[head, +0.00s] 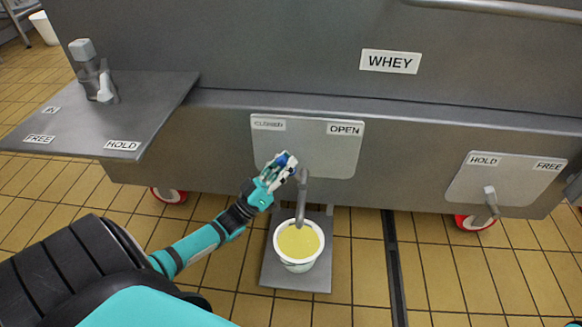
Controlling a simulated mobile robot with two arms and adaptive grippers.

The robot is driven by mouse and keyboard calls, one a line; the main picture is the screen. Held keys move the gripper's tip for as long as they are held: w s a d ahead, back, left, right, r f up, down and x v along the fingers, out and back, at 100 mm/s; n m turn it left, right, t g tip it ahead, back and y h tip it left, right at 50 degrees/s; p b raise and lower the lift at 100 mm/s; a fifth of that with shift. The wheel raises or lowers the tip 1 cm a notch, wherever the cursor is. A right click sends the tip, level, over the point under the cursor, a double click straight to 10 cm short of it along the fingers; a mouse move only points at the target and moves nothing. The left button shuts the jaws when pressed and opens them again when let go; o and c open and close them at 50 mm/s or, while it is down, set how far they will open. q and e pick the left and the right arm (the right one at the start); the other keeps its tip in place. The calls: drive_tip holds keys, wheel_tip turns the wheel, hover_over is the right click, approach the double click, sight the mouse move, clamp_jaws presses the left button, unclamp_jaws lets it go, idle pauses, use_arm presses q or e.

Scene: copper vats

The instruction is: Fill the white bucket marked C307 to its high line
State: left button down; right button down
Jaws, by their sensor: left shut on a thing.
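A white bucket (284,262) stands upright on a grey plate (268,276) on the floor, under the grey spout (301,195) of the vat labelled WHEY. It holds pale yellow liquid well up its inside; its marking and high line cannot be read. A valve plate (330,160) behind the spout reads CLOSED at left and OPEN at right. My left gripper (282,167) is shut on a blue valve handle (284,159) in front of this plate, just above and left of the spout. Whether liquid is flowing is unclear. My right gripper is out of view.
A grey shelf (150,95) at left has IN, FREE and HOLD labels and a metal fitting (98,75). A HOLD/FREE plate with a lever (490,199) is at right, above a red-rimmed caster (474,221). A floor channel (393,265) runs right of the bucket.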

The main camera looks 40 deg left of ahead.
use_arm(q)
drive_tip(key=shift+s+f+n, duration=0.2)
drive_tip(key=shift+f+n, duration=0.1)
drive_tip(key=c, duration=1.4)
unclamp_jaws()
drive_tip(key=shift+a, duration=0.1)
drive_tip(key=shift+c, duration=0.2)
drive_tip(key=shift+o, duration=1.4)
drive_tip(key=shift+r, duration=0.15)
drive_tip(key=v, duration=1.2)
